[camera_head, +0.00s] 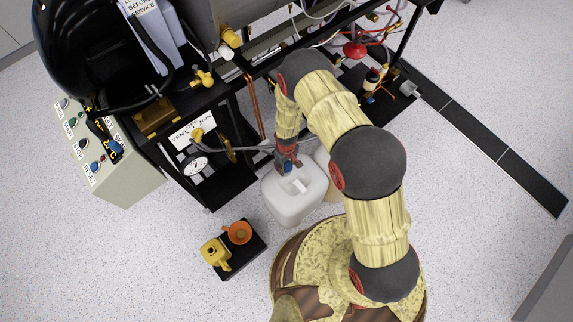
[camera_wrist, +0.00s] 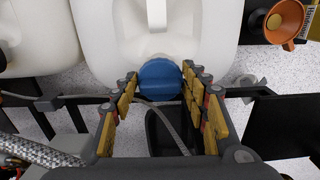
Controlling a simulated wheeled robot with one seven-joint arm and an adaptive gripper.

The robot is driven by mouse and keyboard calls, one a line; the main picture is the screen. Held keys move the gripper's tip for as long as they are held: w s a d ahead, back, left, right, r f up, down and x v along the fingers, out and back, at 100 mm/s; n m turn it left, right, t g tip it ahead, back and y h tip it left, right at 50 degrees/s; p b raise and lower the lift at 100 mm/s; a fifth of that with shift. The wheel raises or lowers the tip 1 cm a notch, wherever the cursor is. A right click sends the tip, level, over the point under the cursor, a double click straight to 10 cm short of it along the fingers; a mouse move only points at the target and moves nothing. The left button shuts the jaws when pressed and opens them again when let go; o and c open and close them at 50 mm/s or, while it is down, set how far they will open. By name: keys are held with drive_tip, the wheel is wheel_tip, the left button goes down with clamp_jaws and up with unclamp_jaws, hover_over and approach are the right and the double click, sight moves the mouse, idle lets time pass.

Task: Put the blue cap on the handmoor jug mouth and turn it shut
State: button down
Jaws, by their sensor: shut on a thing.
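The white handmoor jug (camera_head: 291,207) stands upright on the floor below my gripper (camera_head: 287,163). In the wrist view the jug (camera_wrist: 105,55) fills the top middle, with its handle at the top. The round blue cap (camera_wrist: 160,79) sits between the fingertips of my gripper (camera_wrist: 159,84), which is shut on it from both sides. The cap is at the jug's near end, over where the mouth is. The mouth itself is hidden, and I cannot tell whether the cap is seated on it or just above.
A second pale container (camera_wrist: 35,40) stands close beside the jug. An orange funnel (camera_head: 238,233) and a yellow can (camera_head: 214,254) are on a black tray (camera_head: 245,262). The black burner frame with a gauge (camera_head: 195,163) and a grey hose stands close behind the jug. A control box (camera_head: 115,165) is at left.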

sight(286, 165)
drive_tip(key=shift+f+b, duration=0.7)
drive_tip(key=shift+f, duration=0.25)
drive_tip(key=c, duration=0.9)
unclamp_jaws()
wheel_tip(286, 165, up, 12)
